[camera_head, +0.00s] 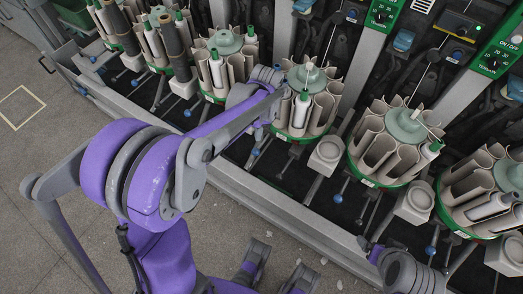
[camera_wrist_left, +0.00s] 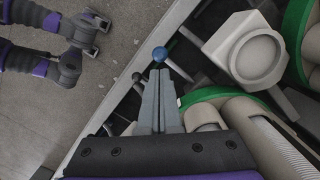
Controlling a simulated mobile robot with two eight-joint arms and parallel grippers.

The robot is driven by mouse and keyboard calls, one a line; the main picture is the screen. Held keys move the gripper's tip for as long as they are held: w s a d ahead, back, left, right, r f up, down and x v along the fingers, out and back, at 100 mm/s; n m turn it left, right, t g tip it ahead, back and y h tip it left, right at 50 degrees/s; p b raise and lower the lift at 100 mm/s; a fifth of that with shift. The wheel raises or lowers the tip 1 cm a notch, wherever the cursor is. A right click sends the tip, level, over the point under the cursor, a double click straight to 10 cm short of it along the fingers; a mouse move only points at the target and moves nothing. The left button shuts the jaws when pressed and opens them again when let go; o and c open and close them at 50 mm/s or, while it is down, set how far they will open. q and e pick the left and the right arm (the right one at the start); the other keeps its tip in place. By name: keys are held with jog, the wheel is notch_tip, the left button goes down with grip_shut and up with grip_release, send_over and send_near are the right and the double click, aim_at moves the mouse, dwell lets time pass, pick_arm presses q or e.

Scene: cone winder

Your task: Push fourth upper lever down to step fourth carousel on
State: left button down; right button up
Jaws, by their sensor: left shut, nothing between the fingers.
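The fourth carousel (camera_head: 296,128), counted from the left, has a green base ring and beige pockets around a pale green hub. A lever with a blue knob (camera_head: 255,152) stands at its lower left. My left gripper (camera_head: 258,141) is shut and empty, pointing down beside that knob. In the left wrist view, its fingertips (camera_wrist_left: 160,72) lie just below a blue knob (camera_wrist_left: 160,54) in the picture; I cannot tell whether they touch. The lever's rod is mostly hidden.
Similar carousels stand on both sides, including one to the right (camera_head: 375,181). A grey cup-like holder (camera_head: 327,154) stands close to the right of the fourth carousel. A long grey rail (camera_head: 262,199) edges the machine. The floor (camera_head: 38,165) at left is clear.

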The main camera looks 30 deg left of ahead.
aim_at(257, 150)
pick_arm(q)
jog(key=shift+s+a+f+b, duration=0.15)
jog(key=shift+f+b, duration=1.05)
jog(key=shift+f, duration=0.55)
jog(key=shift+s+a+f+b, duration=0.1)
jog(key=shift+a+f+b, duration=0.05)
jog(key=shift+f+b, duration=1.35)
jog(key=shift+f+p, duration=0.2)
jog(key=shift+p, duration=0.1)
jog(key=shift+f, duration=0.1)
notch_tip(257, 150, down, 4)
jog(key=shift+r+b, duration=0.15)
jog(key=shift+b, duration=1.05)
jog(key=shift+r, duration=0.35)
jog(key=shift+w+d+r+p, duration=0.3)
jog(key=shift+w+d, duration=0.15)
jog(key=shift+d, duration=0.15)
jog(key=shift+w+d+r+p, duration=0.25)
jog(key=shift+w+d, duration=0.2)
jog(key=shift+d, duration=0.1)
jog(key=shift+r, duration=0.1)
